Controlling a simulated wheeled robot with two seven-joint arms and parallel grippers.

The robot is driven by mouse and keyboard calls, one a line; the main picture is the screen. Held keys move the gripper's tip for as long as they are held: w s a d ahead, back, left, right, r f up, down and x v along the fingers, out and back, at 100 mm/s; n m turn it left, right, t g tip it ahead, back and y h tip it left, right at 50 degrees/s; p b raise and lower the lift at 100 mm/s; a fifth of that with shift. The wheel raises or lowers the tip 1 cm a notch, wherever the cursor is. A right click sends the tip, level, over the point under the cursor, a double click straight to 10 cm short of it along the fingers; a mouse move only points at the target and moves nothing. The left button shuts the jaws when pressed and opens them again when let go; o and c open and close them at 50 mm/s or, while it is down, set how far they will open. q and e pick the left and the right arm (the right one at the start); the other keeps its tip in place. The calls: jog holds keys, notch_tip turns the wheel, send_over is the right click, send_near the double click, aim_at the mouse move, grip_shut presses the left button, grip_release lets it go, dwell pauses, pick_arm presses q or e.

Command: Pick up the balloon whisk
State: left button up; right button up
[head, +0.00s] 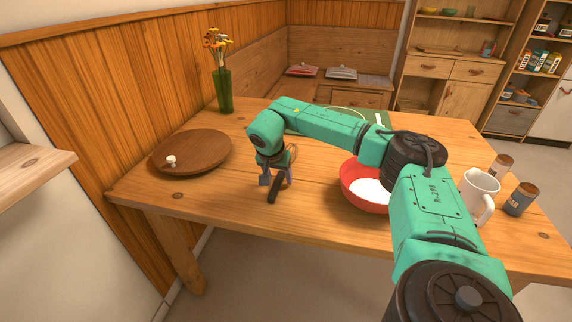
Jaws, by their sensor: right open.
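The balloon whisk (273,192) lies on the wooden table, its dark handle pointing toward me. Some of its wire loops show behind my gripper, and the rest is hidden by my arm. My right gripper (275,181) points down over the whisk, near the handle's far end. It is open, with one grey finger on each side of the handle. I cannot tell whether the fingers touch it. My left gripper is not in view.
On the table (230,222), a round wooden board (205,150) with a small white mushroom-like piece (171,160) is left. A green vase (224,92) stands behind. A red bowl (352,190), a white mug (480,190) and two jars (520,199) are right. The front left is clear.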

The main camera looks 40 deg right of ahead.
jog(key=shift+w+d+f, duration=0.1)
jog(key=shift+f, duration=0.1)
grip_shut()
jog(key=shift+r, duration=0.1)
notch_tip(320, 180, up, 20)
jog(key=p, duration=0.2)
